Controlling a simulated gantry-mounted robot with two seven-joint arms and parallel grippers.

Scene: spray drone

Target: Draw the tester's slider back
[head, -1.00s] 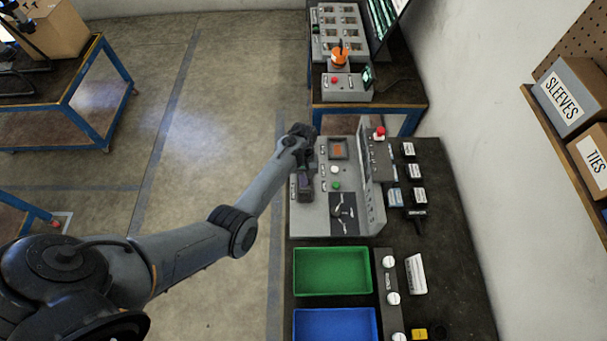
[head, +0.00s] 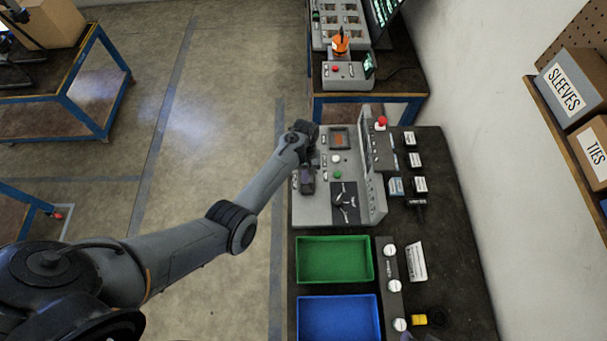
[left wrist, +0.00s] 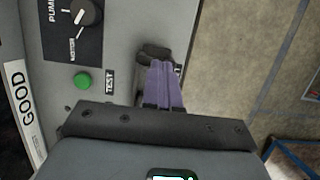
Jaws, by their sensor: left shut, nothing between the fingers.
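The tester is a grey console (head: 313,213) on the dark bench, with a screen, a white and a green button and a dial. My left gripper (head: 307,183) is over its left side, fingers pointing down. In the left wrist view its purple fingers (left wrist: 164,72) are shut together with nothing between them. A dark raised block (left wrist: 154,52), probably the slider's handle, is right at the fingertips. I cannot tell whether they touch. The fingers and wrist hide much of the slider.
Green (head: 334,260) and blue (head: 339,318) trays lie on the bench's near part. A red mushroom button (head: 381,122) and several small labelled blocks stand to the right. A second bench (head: 412,105) is behind. Floor left of the bench is clear.

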